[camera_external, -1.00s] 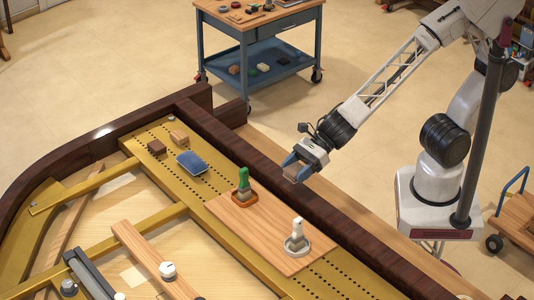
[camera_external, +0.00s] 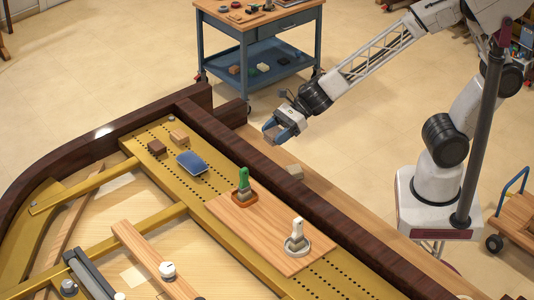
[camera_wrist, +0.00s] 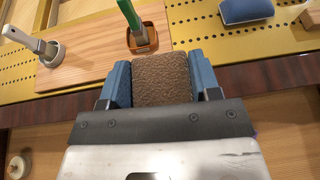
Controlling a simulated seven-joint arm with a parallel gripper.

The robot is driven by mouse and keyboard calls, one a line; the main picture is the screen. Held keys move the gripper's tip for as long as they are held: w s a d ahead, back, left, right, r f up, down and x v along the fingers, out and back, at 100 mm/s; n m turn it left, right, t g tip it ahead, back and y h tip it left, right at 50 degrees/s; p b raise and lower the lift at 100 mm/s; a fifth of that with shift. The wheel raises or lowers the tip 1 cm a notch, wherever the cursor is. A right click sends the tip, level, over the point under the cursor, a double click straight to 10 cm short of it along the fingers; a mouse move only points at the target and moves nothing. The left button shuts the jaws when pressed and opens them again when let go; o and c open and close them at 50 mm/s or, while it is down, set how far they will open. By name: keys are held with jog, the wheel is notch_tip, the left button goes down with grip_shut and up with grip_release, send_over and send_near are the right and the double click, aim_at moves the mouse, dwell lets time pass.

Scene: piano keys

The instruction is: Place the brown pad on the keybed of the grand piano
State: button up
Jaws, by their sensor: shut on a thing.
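The brown pad (camera_wrist: 162,78) is textured and sits between the blue fingers of my gripper (camera_wrist: 160,86), touching both. In the external view my gripper (camera_external: 276,138) is shut on the pad (camera_external: 270,133) and holds it in the air, up and left of a pale block. The keybed (camera_external: 338,209) appears to be the light wood ledge along the outer side of the dark rim; it also shows in the wrist view (camera_wrist: 280,114). The pale block (camera_external: 293,171) rests on this ledge.
The dark rim (camera_external: 270,168) runs beside the ledge. Inside it, a wooden board (camera_external: 262,231) holds a green-handled tool (camera_external: 243,184) and a white-handled tool (camera_external: 297,237). A blue block (camera_external: 191,162), a brown block (camera_external: 157,147) and a tan block (camera_external: 179,136) lie beyond. The ledge's near stretch is bare.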

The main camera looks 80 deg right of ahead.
jog(key=d, duration=1.9)
jog(key=s+d+f, duration=0.1)
jog(key=s+d, duration=0.3)
jog(key=d, duration=0.4)
jog(key=s+d+f, duration=0.1)
jog(key=s+d, duration=0.2)
jog(key=d, duration=0.6)
notch_tip(320, 180, down, 28)
jog(key=shift+a+r+n+g, duration=0.25)
jog(key=shift+a+n+g, duration=0.05)
jog(key=shift+a, duration=0.05)
jog(key=shift+w, duration=0.1)
jog(key=w+d, duration=0.1)
jog(key=w, duration=0.4)
jog(key=w+d+f, duration=0.1)
jog(key=w, duration=0.4)
jog(key=w+d, duration=0.1)
jog(key=w, duration=0.4)
jog(key=shift+w+d+f, duration=0.2)
jog(key=shift+d, duration=0.15)
